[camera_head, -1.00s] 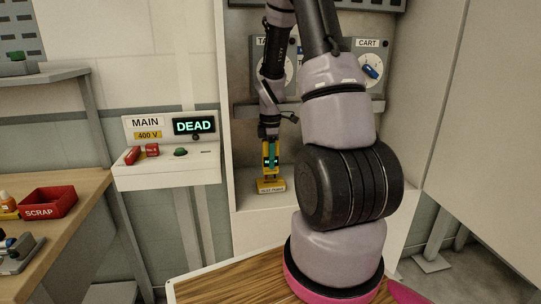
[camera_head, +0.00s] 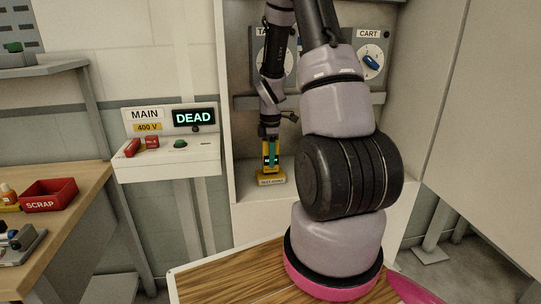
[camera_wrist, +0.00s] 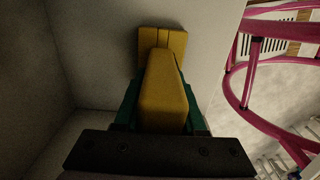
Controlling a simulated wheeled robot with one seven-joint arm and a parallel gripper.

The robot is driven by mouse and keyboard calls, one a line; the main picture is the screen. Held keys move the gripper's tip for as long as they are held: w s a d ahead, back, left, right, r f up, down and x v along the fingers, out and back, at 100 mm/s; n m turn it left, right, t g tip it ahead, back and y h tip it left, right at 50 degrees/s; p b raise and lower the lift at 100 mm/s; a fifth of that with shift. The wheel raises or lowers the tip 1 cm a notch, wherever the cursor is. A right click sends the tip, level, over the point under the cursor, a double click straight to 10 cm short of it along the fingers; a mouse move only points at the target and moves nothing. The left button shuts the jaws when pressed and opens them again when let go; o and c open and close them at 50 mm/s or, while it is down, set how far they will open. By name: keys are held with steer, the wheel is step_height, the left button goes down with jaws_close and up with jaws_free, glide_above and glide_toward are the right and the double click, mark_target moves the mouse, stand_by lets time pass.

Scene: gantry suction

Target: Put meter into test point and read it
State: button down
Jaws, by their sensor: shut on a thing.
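The meter (camera_head: 265,157) is a yellow body with a dark face, upright in my gripper (camera_head: 271,158) in the head view. My gripper is shut on it, with green fingers on both sides. In the wrist view the yellow meter (camera_wrist: 165,95) lies between the green fingers of my gripper (camera_wrist: 160,110). The test point (camera_head: 271,180) is a yellow block with a white label on the cabinet's lower shelf, directly below the meter. It also shows in the wrist view (camera_wrist: 150,42) beyond the meter. The meter appears to meet the block; I cannot tell how deeply it is seated. Its reading is not legible.
A control box (camera_head: 168,168) on the left shows MAIN, 400 V and a lit DEAD sign (camera_head: 195,118). A red SCRAP bin (camera_head: 48,195) stands on the wooden bench at left.

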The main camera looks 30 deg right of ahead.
steer(key=shift+f, duration=0.4)
steer(key=shift+c, duration=2)
jaws_free()
steer(key=shift+r, duration=0.1)
step_height(320, 180, up, 11)
steer(key=shift+f, duration=0.15)
